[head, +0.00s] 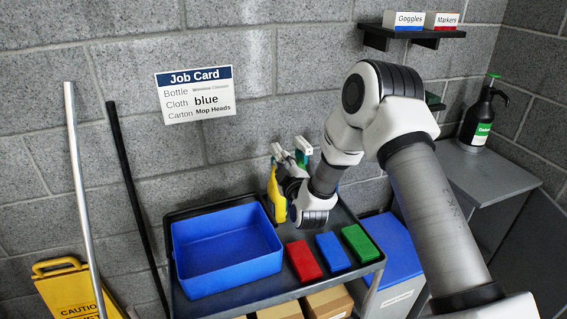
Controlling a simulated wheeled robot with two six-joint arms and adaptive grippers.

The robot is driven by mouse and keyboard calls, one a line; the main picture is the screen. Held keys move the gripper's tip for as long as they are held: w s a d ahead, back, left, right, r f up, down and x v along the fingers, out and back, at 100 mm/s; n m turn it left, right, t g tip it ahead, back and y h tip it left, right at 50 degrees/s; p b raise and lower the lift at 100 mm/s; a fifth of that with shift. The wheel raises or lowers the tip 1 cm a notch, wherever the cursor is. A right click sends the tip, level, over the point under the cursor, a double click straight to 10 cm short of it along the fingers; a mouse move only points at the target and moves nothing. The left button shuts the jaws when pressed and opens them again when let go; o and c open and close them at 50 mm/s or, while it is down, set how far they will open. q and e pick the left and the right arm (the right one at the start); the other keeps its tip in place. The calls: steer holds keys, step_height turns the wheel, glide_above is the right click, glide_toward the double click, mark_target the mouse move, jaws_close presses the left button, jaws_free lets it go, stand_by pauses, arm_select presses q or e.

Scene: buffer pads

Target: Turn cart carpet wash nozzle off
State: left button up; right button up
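A gray cart (372,268) stands against the block wall. At its back, a yellow spray bottle (273,198) stands upright, partly covered by my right gripper. Two white-and-green spray heads (302,147) show above the gripper; the bottle under the right-hand one is mostly hidden. I cannot read a carpet wash label or tell the nozzle setting. My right gripper (291,186) reaches in from the right, close beside the yellow bottle; its fingertips are hidden among the bottles, so contact and opening are unclear. My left gripper is not in view.
A blue bin (225,250) and red (303,261), blue (333,252) and green (360,243) pads sit on the cart. Cartons (328,302) are below. A black pump bottle (479,124) stands on a cabinet at right. Poles (82,190) and a caution sign (72,290) stand left.

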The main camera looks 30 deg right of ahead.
steer(key=shift+r+n+p, duration=0.15)
steer(key=shift+n+p, duration=0.4)
steer(key=shift+n, duration=0.15)
steer(key=shift+n+p, duration=0.6)
steer(key=shift+n, duration=0.4)
steer(key=n+p, duration=0.2)
steer(key=n, duration=0.2)
steer(key=shift+n+p, duration=0.4)
steer(key=shift+n, duration=0.2)
steer(key=o, duration=0.6)
steer(key=p+v, duration=0.1)
steer(key=v, duration=0.6)
steer(key=shift+f, duration=0.2)
